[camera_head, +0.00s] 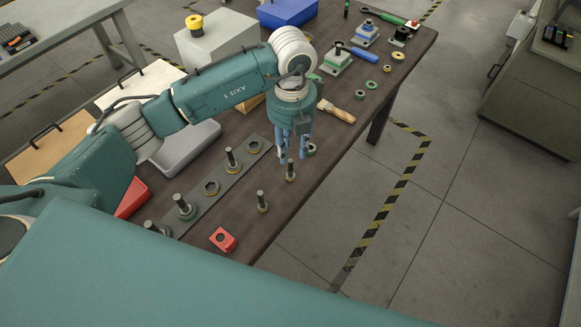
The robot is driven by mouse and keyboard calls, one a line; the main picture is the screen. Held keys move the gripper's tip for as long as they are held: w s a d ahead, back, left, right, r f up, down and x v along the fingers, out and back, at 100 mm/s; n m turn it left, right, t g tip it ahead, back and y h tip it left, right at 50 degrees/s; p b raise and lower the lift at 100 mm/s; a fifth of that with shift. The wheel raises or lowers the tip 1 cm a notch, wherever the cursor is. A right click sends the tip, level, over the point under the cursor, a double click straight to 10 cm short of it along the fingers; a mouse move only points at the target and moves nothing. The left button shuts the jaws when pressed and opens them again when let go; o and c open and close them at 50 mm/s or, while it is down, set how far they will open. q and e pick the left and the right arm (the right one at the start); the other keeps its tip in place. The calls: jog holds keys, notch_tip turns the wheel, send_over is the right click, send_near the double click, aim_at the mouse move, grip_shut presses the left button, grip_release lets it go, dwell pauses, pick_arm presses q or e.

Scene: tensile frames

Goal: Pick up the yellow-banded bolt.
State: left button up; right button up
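Several grey bolts stand upright at the near end of the dark table. One loose bolt (291,172) with a yellowish base stands just below my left gripper (292,157). Another loose bolt (262,203), also yellowish low down, stands nearer. A bolt (232,160) with a yellow ring at its base stands on the grey plate (197,198). Which one carries the task's yellow band is too small to tell for sure. My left gripper points down with its fingers apart, and nothing shows held between them. My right gripper is not in view.
The plate has further bolts (183,208) and empty ringed spots (211,187). A red block (223,239) lies near the table edge. A brush (337,111), a grey tray (188,150) and a white box (217,40) are farther back. Floor is open to the right.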

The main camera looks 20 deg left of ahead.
aim_at(291, 160)
pick_arm(q)
jog(key=shift+f, duration=0.95)
notch_tip(291, 160, down, 5)
jog(key=p, duration=0.2)
jog(key=shift+p, duration=0.35)
jog(key=shift+f, duration=0.3)
jog(key=shift+w, duration=0.1)
grip_shut()
